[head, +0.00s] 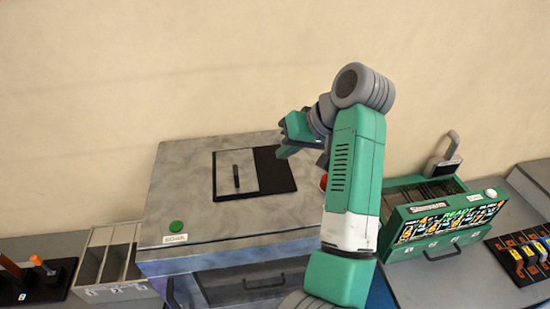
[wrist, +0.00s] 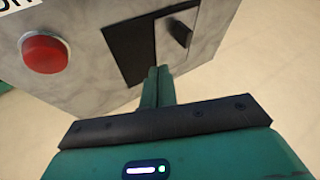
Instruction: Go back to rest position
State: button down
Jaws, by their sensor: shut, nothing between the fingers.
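My gripper (head: 282,152) is shut and empty. In the head view it hangs above the right part of the grey machine top (head: 205,205), beside the dark opening with its light sliding lid (head: 236,172). In the wrist view the green fingers (wrist: 157,82) are pressed together and point toward the dark opening (wrist: 130,48). The lid's dark handle (wrist: 181,33) is beyond them and apart from them. My arm bends over the machine from the front, covering part of its right side.
A red button (wrist: 45,53) sits on the machine, a green one (head: 176,227) at its front left. Right stands a green unit (head: 440,222) with a lit READY display. Coloured parts lie in a black rack (head: 522,254). Left are a grey divided tray (head: 106,258) and orange-handled tools (head: 42,264).

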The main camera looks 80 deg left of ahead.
jog(key=shift+w+d+r, duration=0.15)
jog(key=shift+r, duration=0.2)
dwell(0.4)
